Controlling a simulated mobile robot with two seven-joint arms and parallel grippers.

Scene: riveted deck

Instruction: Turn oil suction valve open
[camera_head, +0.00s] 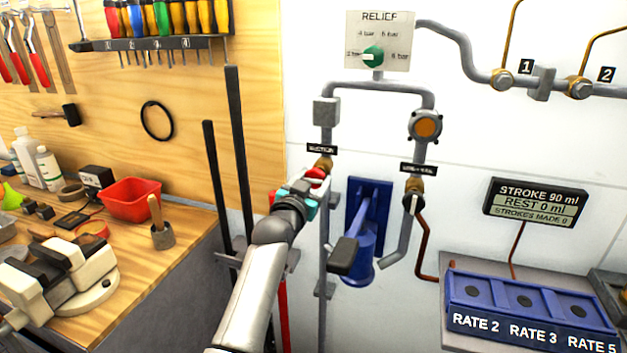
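The suction valve (325,163) is a brass fitting on the grey pipe below a black label reading SUCTION (321,149). A red part, which looks like its handle (316,173), shows just below the brass. My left gripper (306,184) reaches up from the lower middle and is right at this red part. My own wrist hides the fingers, so I cannot tell whether they are closed on it or only beside it. The handle's angle is mostly hidden. My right gripper is not in view.
A second brass valve (415,187) and a blue hand pump (364,240) with a black-ended lever are to the right. A relief dial (374,56) is above. A workbench (185,228) with a red bin (132,199) and vise is left. Dark upright bars stand left of the pipe.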

